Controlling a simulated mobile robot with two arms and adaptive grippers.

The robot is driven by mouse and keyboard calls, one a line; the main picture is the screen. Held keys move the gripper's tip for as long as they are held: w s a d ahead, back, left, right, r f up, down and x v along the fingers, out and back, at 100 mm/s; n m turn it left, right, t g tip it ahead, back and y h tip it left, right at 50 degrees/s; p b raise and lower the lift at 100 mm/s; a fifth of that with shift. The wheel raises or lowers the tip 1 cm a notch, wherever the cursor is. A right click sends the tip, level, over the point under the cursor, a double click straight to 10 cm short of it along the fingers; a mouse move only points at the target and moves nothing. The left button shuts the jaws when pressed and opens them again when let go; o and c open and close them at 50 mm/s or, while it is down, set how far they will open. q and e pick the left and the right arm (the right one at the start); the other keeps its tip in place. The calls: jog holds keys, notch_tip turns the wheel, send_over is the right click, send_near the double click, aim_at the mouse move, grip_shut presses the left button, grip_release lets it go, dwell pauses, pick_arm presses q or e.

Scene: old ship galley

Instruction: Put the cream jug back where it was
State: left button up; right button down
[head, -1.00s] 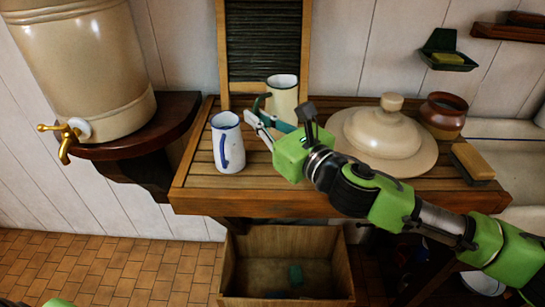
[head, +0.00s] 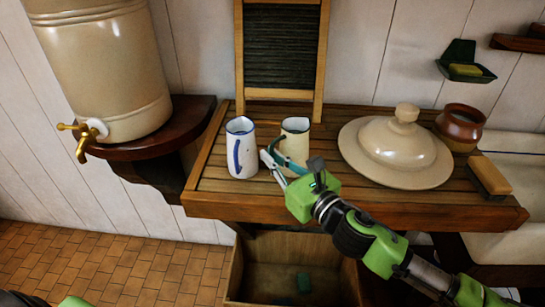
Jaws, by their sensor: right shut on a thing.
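The cream jug (head: 295,137), pale with a dark rim and teal handle, is upright near the left part of the slatted wooden drainboard (head: 430,204). My right gripper (head: 275,165) reaches in from the lower right and is shut on the jug's handle side. The fingers and my arm hide the jug's lower part, so I cannot tell if its base touches the slats. A white jug with a blue handle (head: 241,155) stands just left of it, a small gap apart. My left gripper is not in view.
A washboard (head: 282,50) stands behind the jugs. A large lidded cream dish (head: 395,150), a brown pot (head: 460,128) and a brush (head: 489,180) are on the right. A stoneware urn with a brass tap (head: 100,70) is at left. A wooden box (head: 300,255) is below.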

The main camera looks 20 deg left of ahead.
jog(key=shift+f, duration=0.15)
jog(key=c, duration=2.2)
grip_release()
jog(key=shift+r, duration=0.25)
jog(key=shift+s+d+f, duration=0.15)
jog(key=shift+d, duration=0.2)
jog(key=b+v, duration=0.2)
jog(key=v, duration=0.9)
jog(key=shift+s, duration=0.2)
